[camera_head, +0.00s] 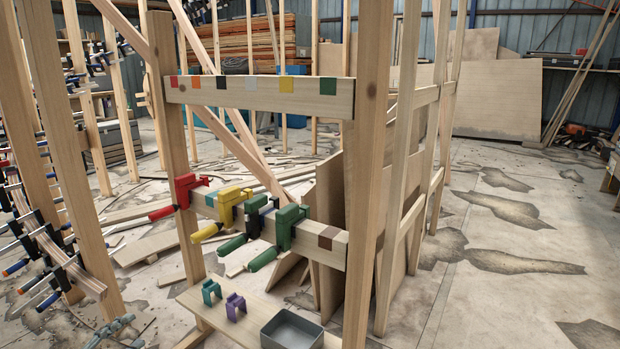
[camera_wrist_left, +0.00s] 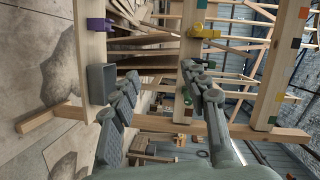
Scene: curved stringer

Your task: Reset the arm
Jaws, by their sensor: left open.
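My left gripper (camera_head: 114,334) shows at the lower left edge of the head view, low and left of the wooden shelf (camera_head: 245,306). In the left wrist view its two grey fingers (camera_wrist_left: 160,85) stand apart with nothing between them. Beyond them are the upright boards of the frame, a grey bin (camera_wrist_left: 101,84) and a purple clip (camera_wrist_left: 97,24). The gripper looks clear of these things, though the exact gap is hard to tell. My right gripper is not in view.
A teal clip (camera_head: 211,290) is on the shelf. Floor at right is open.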

